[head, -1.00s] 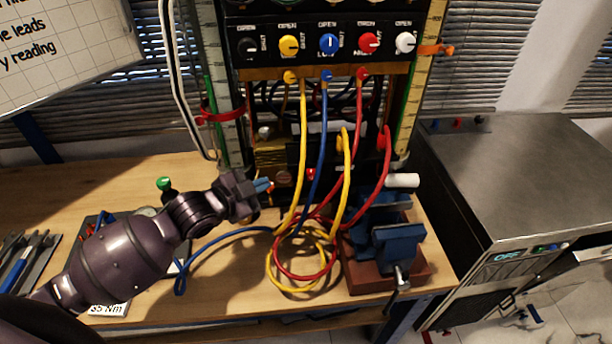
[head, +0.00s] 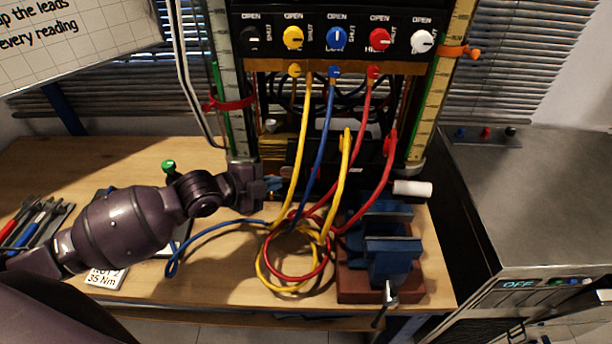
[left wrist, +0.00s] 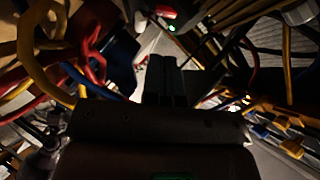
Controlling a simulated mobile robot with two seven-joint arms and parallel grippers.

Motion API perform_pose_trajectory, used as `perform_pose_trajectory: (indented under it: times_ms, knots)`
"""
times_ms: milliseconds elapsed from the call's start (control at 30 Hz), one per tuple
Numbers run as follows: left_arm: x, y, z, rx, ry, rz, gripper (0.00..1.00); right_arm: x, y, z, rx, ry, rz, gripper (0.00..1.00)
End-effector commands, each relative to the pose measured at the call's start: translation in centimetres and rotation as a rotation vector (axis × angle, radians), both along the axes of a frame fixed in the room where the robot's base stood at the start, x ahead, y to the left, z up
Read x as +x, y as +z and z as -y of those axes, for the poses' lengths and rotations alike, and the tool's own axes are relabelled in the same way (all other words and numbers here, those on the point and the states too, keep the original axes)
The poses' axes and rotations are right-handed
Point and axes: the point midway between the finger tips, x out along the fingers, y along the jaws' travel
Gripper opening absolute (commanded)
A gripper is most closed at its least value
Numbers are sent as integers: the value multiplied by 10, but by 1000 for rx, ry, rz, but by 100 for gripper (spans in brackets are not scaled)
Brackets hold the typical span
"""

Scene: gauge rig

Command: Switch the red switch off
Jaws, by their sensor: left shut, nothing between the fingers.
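In the left wrist view a small red part (left wrist: 166,12) with a green light beside it shows at the top, beyond my fingertips; it may be the red switch, but the dark picture leaves this unsure. I cannot pick out the red switch clearly in the head view, where hoses and my gripper cover the lower rig. My left gripper (head: 273,185) is shut and empty, at the lower left front of the rig, just left of the yellow hose. Its dark fingers (left wrist: 170,82) point forward in the left wrist view. My right gripper is not in view.
The rig's panel has a row of knobs, including a red one (head: 380,39). Yellow, blue (head: 322,140) and red hoses hang down and coil on the bench (head: 215,285). A blue vise (head: 392,250) stands right, a metal cabinet (head: 550,200) beyond it. Tools (head: 35,225) lie left.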

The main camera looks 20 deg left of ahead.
Motion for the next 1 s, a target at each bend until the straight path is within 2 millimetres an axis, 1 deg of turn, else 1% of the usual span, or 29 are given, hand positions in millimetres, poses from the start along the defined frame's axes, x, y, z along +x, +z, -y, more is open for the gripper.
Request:
perform_pose_trajectory:
  times_ms: [133, 333, 433, 567, 733, 900, 1000]
  knots:
    - [0, 0, 0, 2, -1, 2, 0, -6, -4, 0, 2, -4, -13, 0]
    - [1, 0, 1, 0, 0, 1, 0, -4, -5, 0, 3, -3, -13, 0]
    - [6, -3, 4, -1, 1, 2, 0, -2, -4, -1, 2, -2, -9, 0]
    - [18, -9, 13, -3, 0, 1, 0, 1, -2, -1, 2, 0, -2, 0]
    - [39, -21, 28, -3, 0, 1, 0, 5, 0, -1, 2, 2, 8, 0]
    - [58, -32, 41, -2, 0, 0, 0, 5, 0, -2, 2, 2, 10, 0]
    - [66, -37, 46, -1, 1, 0, 0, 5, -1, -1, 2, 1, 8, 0]
